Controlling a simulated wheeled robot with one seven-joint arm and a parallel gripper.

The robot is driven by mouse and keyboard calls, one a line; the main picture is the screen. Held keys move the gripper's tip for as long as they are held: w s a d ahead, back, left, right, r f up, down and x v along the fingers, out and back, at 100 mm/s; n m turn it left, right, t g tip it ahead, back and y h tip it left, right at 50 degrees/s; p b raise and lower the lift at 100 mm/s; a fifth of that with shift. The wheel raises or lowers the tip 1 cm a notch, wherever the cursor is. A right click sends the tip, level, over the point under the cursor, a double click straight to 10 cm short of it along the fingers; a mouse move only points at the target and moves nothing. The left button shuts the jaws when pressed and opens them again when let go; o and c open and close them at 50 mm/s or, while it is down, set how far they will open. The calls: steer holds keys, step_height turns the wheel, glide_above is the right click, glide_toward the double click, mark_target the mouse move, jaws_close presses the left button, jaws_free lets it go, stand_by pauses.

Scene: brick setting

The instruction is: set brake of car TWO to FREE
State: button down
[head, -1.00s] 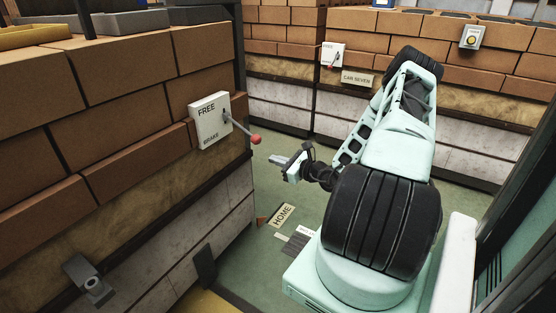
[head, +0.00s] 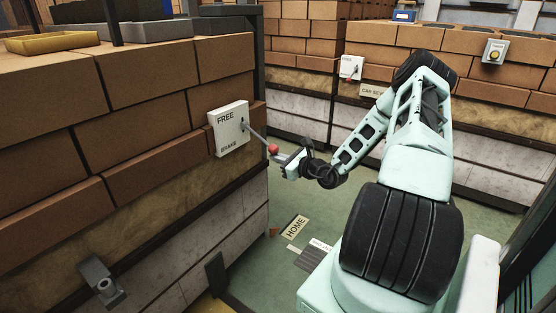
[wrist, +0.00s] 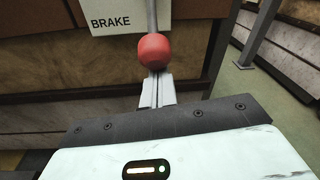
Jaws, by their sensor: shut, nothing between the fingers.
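The brake plate (head: 229,128) is a white panel on the brick stack at the left, marked FREE at its top and BRAKE at its bottom. It also shows in the wrist view (wrist: 118,14). A grey lever with a red ball knob (head: 273,149) sticks out from it, tilted down to the right. My gripper (head: 285,158) is right at the knob. In the wrist view the red knob (wrist: 155,51) sits just beyond the shut fingertips (wrist: 157,77), very near or touching them; I cannot tell which. No car number shows near this plate.
A second lever plate (head: 351,68) and a sign reading CAR SEVEN (head: 373,91) are on the far stack, with a yellow button box (head: 495,51) farther right. A grey bracket (head: 101,281) juts out at lower left.

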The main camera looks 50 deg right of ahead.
steer(key=shift+s+r+g+p, duration=0.3)
steer(key=shift+r+p, duration=0.2)
steer(key=shift+p, duration=0.5)
step_height(320, 180, up, 14)
steer(key=g+p, duration=0.9)
steer(key=p, duration=1)
steer(key=shift+s+f+g+p, duration=0.25)
steer(key=shift+g+p, duration=0.1)
steer(key=shift+g, duration=0.05)
steer(key=shift+w, duration=0.1)
